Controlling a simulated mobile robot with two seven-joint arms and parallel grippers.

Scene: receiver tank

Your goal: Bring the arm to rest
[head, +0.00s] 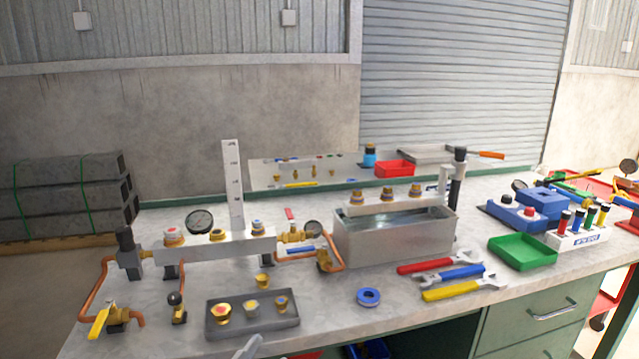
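Neither of my grippers can be made out in the head view, and no arm shows clearly. A small light grey piece (249,347) shows at the bottom edge, in front of the dark fittings tray; I cannot tell whether it is part of me or a tool. The workbench top (390,320) holds a white manifold block (215,249) with gauges and brass fittings at the left. A metal tank (395,236) with several brass-topped fittings above it stands at the centre.
A dark tray (253,320) holds brass fittings. A blue ring (368,297) and red, blue and yellow wrenches (463,290) lie at the front. A green tray (522,251), a marker rack (577,238) and a blue case (541,203) are at the right. The front centre is mostly bare.

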